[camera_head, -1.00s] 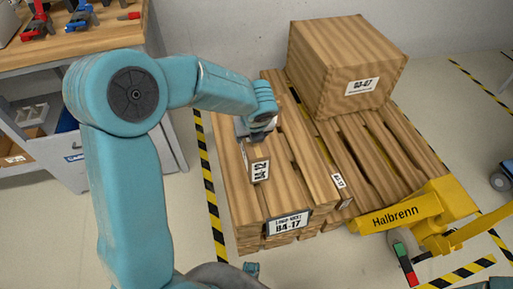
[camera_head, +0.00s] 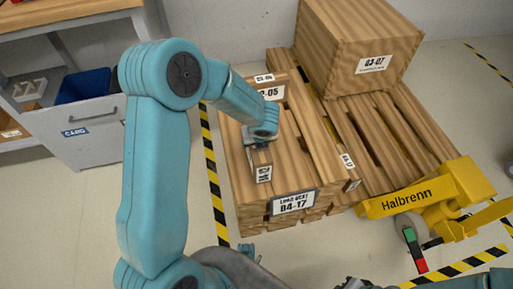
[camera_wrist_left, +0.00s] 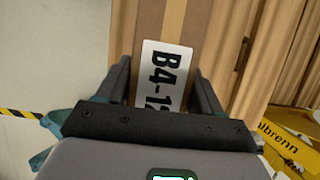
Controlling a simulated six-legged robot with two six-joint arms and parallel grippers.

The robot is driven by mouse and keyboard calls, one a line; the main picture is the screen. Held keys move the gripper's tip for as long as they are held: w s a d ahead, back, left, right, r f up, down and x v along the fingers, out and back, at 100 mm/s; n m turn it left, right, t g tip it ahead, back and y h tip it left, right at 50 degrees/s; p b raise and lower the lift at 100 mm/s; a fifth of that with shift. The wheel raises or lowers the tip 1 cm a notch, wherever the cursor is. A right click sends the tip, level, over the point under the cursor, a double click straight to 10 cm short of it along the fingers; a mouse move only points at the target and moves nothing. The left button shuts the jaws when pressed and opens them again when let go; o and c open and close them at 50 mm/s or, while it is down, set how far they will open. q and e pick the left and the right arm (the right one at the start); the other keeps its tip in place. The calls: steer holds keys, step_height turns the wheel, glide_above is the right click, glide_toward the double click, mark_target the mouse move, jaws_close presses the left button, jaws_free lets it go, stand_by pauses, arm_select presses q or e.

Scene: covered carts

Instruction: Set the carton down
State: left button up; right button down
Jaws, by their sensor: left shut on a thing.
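The small brown carton (camera_head: 263,173), with a white label, is at the front left of the wooden pallet (camera_head: 305,178). In the left wrist view the carton (camera_wrist_left: 200,45) fills the space between the two dark fingers, and its label starts with B4-1. My left gripper (camera_head: 260,147) is shut on the carton from above. The carton's underside is hidden, so I cannot tell whether it touches the boards. The pallet's front label reads B4-17. Part of what seems to be my right gripper (camera_head: 356,284) shows at the bottom edge; its fingers are not clear.
Another labelled carton (camera_head: 282,84) stands behind my left gripper, partly hidden by the arm. A large wooden box (camera_head: 350,45) stands at the back right. A yellow pallet jack (camera_head: 425,195) is at the right front. A workbench (camera_head: 60,14) with a drawer is at the left.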

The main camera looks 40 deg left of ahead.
arm_select(q)
steer(key=shift+f+b, duration=0.45)
steer(key=shift+f, duration=1.05)
steer(key=shift+f, duration=0.15)
steer(key=o, duration=1.6)
steer(key=shift+o, duration=0.2)
